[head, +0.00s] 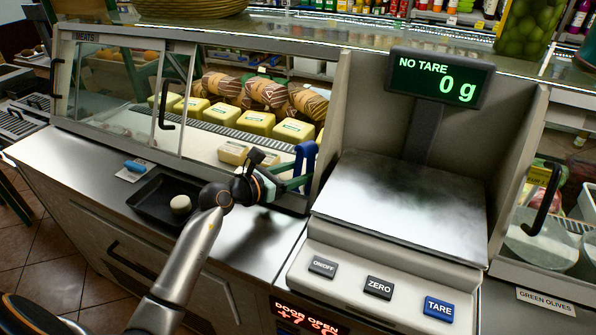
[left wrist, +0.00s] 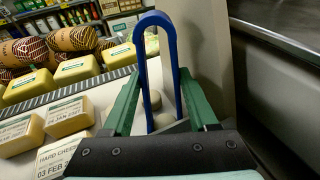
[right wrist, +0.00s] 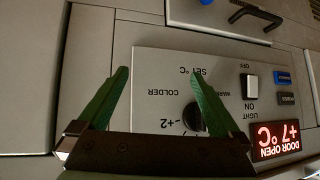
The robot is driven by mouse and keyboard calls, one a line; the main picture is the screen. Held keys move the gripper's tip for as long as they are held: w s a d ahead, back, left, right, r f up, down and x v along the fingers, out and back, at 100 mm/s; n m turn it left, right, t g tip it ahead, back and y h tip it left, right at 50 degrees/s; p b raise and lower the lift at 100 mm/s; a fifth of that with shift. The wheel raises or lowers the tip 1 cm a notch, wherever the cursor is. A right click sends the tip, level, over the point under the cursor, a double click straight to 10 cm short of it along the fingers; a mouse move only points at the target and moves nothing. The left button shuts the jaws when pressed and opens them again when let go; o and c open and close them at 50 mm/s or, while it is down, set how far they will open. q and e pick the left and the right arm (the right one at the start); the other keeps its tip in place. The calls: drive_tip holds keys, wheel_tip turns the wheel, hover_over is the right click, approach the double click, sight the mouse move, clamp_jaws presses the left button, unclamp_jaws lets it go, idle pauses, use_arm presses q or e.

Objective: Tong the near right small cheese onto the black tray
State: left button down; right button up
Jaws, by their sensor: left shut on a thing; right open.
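My left gripper (head: 298,172) is inside the open part of the display case, beside the scale. It is shut on the blue tongs (head: 306,152), whose rounded loop (left wrist: 155,20) stands up between the green fingers in the left wrist view. Small round pale cheeses (left wrist: 155,98) show between and behind the tong legs; the tongs and fingers partly hide them, and I cannot tell if the tongs touch one. The black tray (head: 150,189) lies on the counter with one small round cheese (head: 180,205) on it. My right gripper (right wrist: 160,72) is open and empty, facing a control panel.
The scale (head: 400,205) stands right of the opening and reads 0 g. Yellow cheese blocks (head: 256,123) and wrapped hams (head: 265,92) line the case. Cut hard cheese pieces (left wrist: 68,117) lie left of the tongs. A sliding glass door (head: 120,90) covers the left side.

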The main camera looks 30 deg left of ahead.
wheel_tip(320, 180, up, 9)
drive_tip(key=s+d+p, duration=0.1)
drive_tip(key=d+p, duration=0.1)
drive_tip(key=p, duration=0.9)
drive_tip(key=shift+s+d+f+m+h, duration=0.15)
drive_tip(key=shift+s+d+m+h, duration=0.15)
drive_tip(key=shift+d+h, duration=0.1)
